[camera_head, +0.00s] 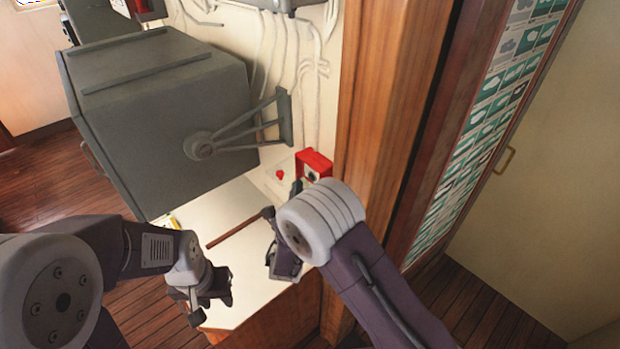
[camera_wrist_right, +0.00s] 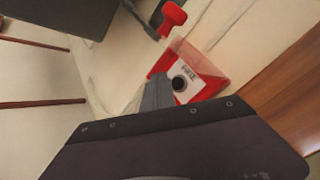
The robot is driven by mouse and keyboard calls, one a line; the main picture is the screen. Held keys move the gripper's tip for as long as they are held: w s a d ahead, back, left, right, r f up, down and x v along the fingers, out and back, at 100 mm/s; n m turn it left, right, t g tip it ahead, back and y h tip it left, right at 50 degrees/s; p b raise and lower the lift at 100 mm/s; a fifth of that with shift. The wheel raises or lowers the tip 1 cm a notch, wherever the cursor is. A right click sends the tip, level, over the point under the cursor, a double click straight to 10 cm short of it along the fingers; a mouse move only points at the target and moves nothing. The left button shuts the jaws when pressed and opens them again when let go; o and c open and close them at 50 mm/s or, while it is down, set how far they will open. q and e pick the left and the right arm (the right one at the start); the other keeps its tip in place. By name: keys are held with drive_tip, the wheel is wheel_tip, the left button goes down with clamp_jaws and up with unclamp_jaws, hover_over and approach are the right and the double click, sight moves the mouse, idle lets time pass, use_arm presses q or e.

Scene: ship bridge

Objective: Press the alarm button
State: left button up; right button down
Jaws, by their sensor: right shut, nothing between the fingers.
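The alarm button is a red wall box (camera_head: 314,160) with a white face and a round dark button, at the wooden post in the head view. In the right wrist view the box (camera_wrist_right: 215,68) is marked "FIRE", and its black button (camera_wrist_right: 179,83) shows clearly. My right gripper (camera_head: 297,187) is close to the box's lower left, partly hidden by my arm. In the wrist view its shut, empty fingers (camera_wrist_right: 156,90) overlap the box's left edge beside the button; I cannot tell whether they touch. My left gripper (camera_head: 208,300) hangs low at the left, away from the box; its opening is unclear.
A small red knob (camera_head: 280,174) is left of the box, also in the wrist view (camera_wrist_right: 173,16). A large grey console (camera_head: 160,110) fills the upper left. A pale counter (camera_head: 235,205) lies below, with a brown rod (camera_head: 236,230) above it. The wooden post (camera_head: 385,80) stands right.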

drive_tip(key=shift+w+d, duration=0.3)
drive_tip(key=shift+d, duration=0.25)
drive_tip(key=shift+w, duration=0.1)
idle(1.6)
drive_tip(key=shift+w+d, duration=0.2)
drive_tip(key=shift+d, duration=0.1)
drive_tip(key=shift+w+d+b, duration=0.2)
drive_tip(key=shift+d+b, duration=0.15)
drive_tip(key=shift+b, duration=0.1)
idle(0.6)
idle(0.3)
drive_tip(key=shift+s+a, duration=0.45)
drive_tip(key=shift+a, duration=0.2)
